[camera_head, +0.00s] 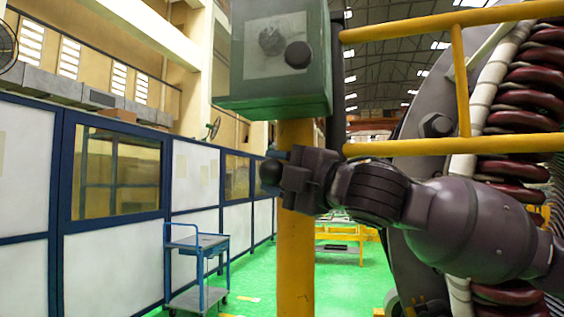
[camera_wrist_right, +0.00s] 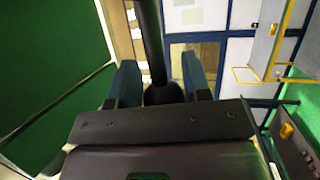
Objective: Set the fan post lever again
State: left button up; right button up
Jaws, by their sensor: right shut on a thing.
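The green box (camera_head: 262,98) with a round dial and a black knob stands on a yellow post (camera_head: 296,265) in the head view. Its green side fills the left of the right wrist view (camera_wrist_right: 45,70). My right gripper (camera_head: 280,172) is just below the box, in front of the post. In the right wrist view its blue fingers (camera_wrist_right: 160,82) are shut on the black lever (camera_wrist_right: 153,40), whose rod runs up from between them. A dark ball (camera_head: 270,172) shows at the fingers in the head view. My left gripper is out of view.
Yellow rails (camera_head: 455,147) and the large machine with dark red coils (camera_head: 528,95) stand close on the right, behind my arm. A blue cart (camera_head: 200,262) stands on the green floor at left, before a white panelled wall (camera_head: 110,268).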

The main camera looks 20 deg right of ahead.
jog(key=shift+f+n+y, duration=0.4)
jog(key=shift+f+n, duration=0.35)
jog(key=shift+n, duration=0.35)
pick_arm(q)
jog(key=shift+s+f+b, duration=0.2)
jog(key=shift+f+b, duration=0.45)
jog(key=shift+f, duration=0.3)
pick_arm(e)
jog(key=shift+w+d+f+n+g+y, duration=0.15)
jog(key=shift+f+n+y, duration=0.3)
jog(key=shift+n, duration=0.5)
jog(key=shift+w+d+f+n+g+y, duration=0.15)
jog(key=shift+f+n+y, duration=0.3)
jog(key=shift+n, duration=0.5)
jog(key=shift+a, duration=0.15)
jog(key=o, duration=1.3)
jog(key=shift+c, duration=0.2)
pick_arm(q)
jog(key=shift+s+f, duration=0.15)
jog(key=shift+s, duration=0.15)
